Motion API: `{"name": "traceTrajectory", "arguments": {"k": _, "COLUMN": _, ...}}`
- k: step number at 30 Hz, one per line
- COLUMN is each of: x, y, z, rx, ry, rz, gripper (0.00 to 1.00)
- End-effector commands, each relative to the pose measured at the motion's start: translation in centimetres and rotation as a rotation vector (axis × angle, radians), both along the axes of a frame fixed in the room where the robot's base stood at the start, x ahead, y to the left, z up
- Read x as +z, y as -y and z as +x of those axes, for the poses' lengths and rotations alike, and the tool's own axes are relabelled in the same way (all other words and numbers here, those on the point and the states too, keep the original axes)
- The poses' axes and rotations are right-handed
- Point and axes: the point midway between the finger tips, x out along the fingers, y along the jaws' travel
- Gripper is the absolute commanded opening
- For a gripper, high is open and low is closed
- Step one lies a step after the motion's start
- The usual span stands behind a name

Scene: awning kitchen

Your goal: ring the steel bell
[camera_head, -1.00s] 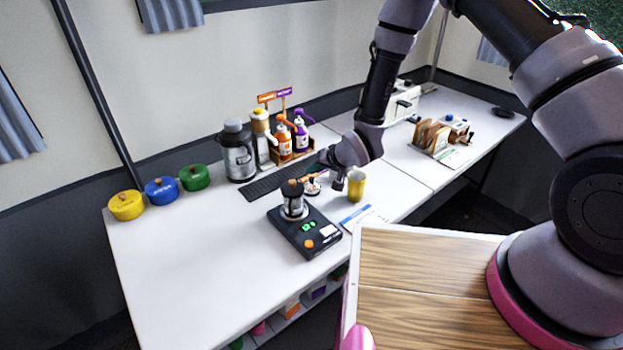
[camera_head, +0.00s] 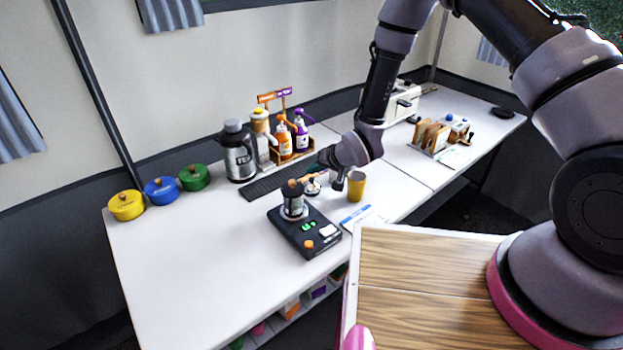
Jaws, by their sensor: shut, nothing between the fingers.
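The steel bell (camera_head: 312,187) appears to be the small, pale, shiny object on the white counter, just behind the black scale. It is small and partly unclear in this view. My gripper (camera_head: 338,186) hangs pointing down just to the right of the bell, close to the counter top. Its fingers look shut with nothing held. I cannot tell whether the fingertips touch the bell.
A black scale (camera_head: 306,238) bears a dark jar (camera_head: 293,199) left of my gripper. A yellow cup (camera_head: 356,186) stands close on the right. A dark mat (camera_head: 270,183), a steel jug (camera_head: 238,152) and pump bottles (camera_head: 283,139) are behind. The counter's left front is clear.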

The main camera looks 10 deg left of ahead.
Motion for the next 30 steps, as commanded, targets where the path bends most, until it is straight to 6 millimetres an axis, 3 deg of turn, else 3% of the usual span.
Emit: {"name": "traceTrajectory", "arguments": {"k": 30, "x": -1.2, "y": 0.0, "z": 0.0, "rx": 0.0, "ry": 0.0, "rz": 0.0, "gripper": 0.0}}
